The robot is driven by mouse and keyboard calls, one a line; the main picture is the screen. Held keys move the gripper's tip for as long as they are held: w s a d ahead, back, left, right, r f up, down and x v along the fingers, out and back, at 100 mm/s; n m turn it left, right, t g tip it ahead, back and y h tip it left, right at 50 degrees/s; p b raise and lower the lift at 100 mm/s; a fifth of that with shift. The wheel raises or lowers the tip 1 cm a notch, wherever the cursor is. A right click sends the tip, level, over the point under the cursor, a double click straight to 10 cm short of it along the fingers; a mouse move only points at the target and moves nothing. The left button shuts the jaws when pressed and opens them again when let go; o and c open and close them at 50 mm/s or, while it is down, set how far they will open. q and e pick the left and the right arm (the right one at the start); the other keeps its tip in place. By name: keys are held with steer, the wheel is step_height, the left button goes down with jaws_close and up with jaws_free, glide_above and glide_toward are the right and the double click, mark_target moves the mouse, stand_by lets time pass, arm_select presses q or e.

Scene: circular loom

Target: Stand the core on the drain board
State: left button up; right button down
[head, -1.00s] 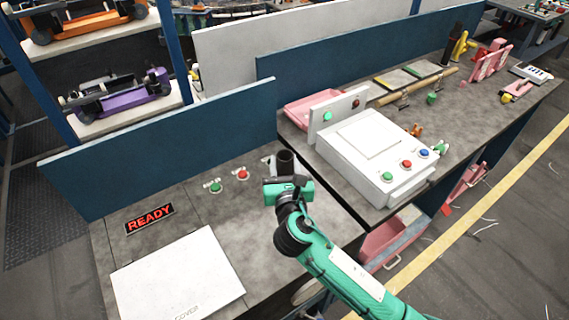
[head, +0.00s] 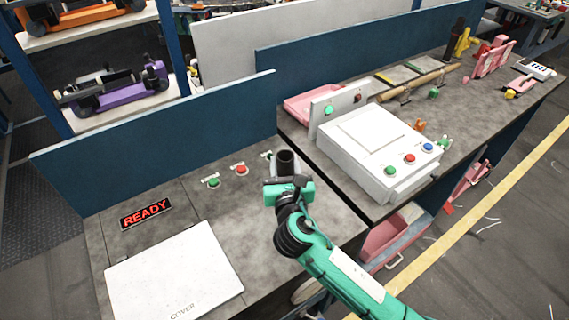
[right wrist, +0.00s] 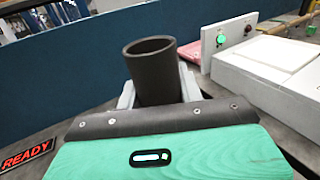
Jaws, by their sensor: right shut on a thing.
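The core is a dark open-topped tube (head: 286,162). It stands roughly upright in my right gripper (head: 287,180), which is shut on it above the grey bench. In the right wrist view the core (right wrist: 152,72) sits between two pale grey fingers, its open end up and its lower part hidden by my gripper's body. I cannot tell whether its foot touches the bench. A pink tray (head: 306,105) lies behind the white machine; I cannot tell for sure which thing is the drain board. My left gripper is not in view.
The white machine (head: 375,150) with coloured buttons stands right of the core. Green (head: 213,181) and red (head: 240,169) buttons, a READY sign (head: 146,213) and a white COVER panel (head: 172,275) lie left. A blue partition (head: 160,140) runs behind. Bare bench lies between.

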steer(key=shift+f, duration=0.3)
steer(key=c, duration=0.8)
jaws_free()
steer(key=shift+c, duration=0.2)
steer(key=s+d+b, duration=0.1)
steer(key=s+b, duration=0.2)
steer(key=s, duration=1)
steer(key=shift+s+d, duration=0.35)
steer(key=shift+s, duration=0.05)
